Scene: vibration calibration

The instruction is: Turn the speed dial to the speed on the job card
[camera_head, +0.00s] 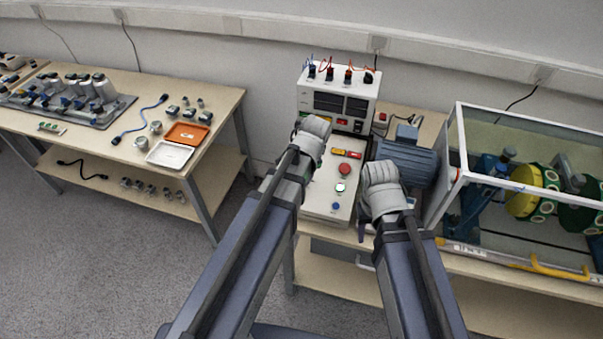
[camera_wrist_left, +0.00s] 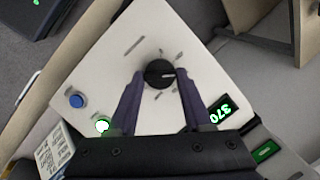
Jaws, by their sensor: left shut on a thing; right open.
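The black speed dial (camera_wrist_left: 160,73) is on a white sloped panel (camera_wrist_left: 205,30) in the left wrist view. My left gripper (camera_wrist_left: 160,76) has its two fingers on opposite sides of the dial and is shut on it. A small green-lit display (camera_wrist_left: 221,112), turned in this view, reads 370. A white printed card (camera_wrist_left: 54,151) is at the lower left; its print is too small to read. In the head view my left arm hides the dial. My right gripper (camera_head: 362,232) is open, beside the control box (camera_head: 318,207), its fingers partly hidden by its wrist.
The control box carries a red button (camera_head: 344,169), a lit green button (camera_head: 340,187) and a blue button (camera_head: 336,206). A power unit (camera_head: 338,92) stands behind it. A motor (camera_head: 407,160) and a glazed test rig (camera_head: 520,185) are on the right. A side table (camera_head: 215,98) is left.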

